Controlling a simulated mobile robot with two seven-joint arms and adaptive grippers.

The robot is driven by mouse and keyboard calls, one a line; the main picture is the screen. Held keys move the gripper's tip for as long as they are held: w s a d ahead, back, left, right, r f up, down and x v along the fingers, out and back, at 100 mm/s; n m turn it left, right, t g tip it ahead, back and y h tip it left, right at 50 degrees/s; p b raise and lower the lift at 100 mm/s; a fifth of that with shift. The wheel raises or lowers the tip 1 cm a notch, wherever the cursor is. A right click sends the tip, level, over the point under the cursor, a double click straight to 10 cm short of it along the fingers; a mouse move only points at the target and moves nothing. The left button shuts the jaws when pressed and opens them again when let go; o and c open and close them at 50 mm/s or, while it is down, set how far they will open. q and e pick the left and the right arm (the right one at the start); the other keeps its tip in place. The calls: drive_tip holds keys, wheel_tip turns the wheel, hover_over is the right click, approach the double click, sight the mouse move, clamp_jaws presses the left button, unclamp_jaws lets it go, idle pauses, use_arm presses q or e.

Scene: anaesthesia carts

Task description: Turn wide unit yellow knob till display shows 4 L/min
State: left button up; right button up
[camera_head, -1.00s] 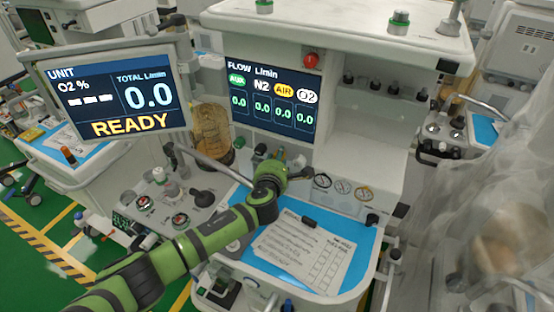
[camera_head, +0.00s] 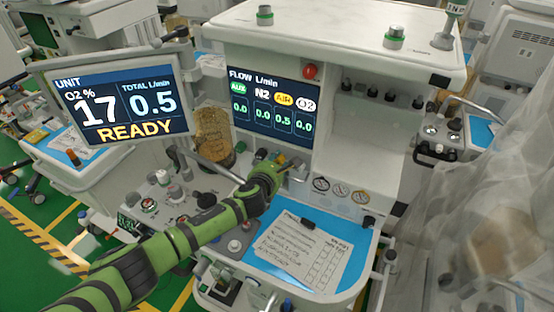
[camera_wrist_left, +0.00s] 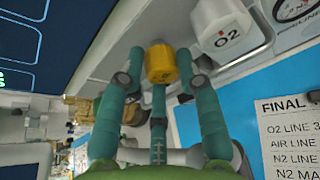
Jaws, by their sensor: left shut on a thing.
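The yellow knob (camera_wrist_left: 160,63) sits between the green fingers of my left gripper (camera_wrist_left: 160,68) in the left wrist view, with a finger on each side. In the head view my left gripper (camera_head: 280,163) reaches the panel below the flow display and mostly hides the knob. It is shut on the knob. The flow display (camera_head: 275,108) reads 0.5 under AIR and 0.0 under AUX, N2 and O2. The unit screen (camera_head: 122,103) reads total 0.5 L/min, O2 17 % and READY. My right gripper is not in view.
A white O2 knob (camera_wrist_left: 222,25) stands close beside the yellow one. Round gauges (camera_head: 340,190) are right of the gripper. A checklist sheet (camera_head: 300,252) lies on the blue worktop (camera_head: 343,283). A brown canister (camera_head: 213,137) stands left of the flow display.

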use_arm(q)
drive_tip(key=shift+s+a+f+n+g+h, duration=0.1)
drive_tip(key=shift+s+f+n+g+h, duration=0.1)
drive_tip(key=shift+f+n+g+h, duration=0.3)
idle(0.3)
drive_tip(key=o, duration=1.1)
drive_tip(key=shift+w+r, duration=0.1)
drive_tip(key=shift+r, duration=0.1)
drive_tip(key=v, duration=1.2)
drive_tip(key=shift+f, duration=0.25)
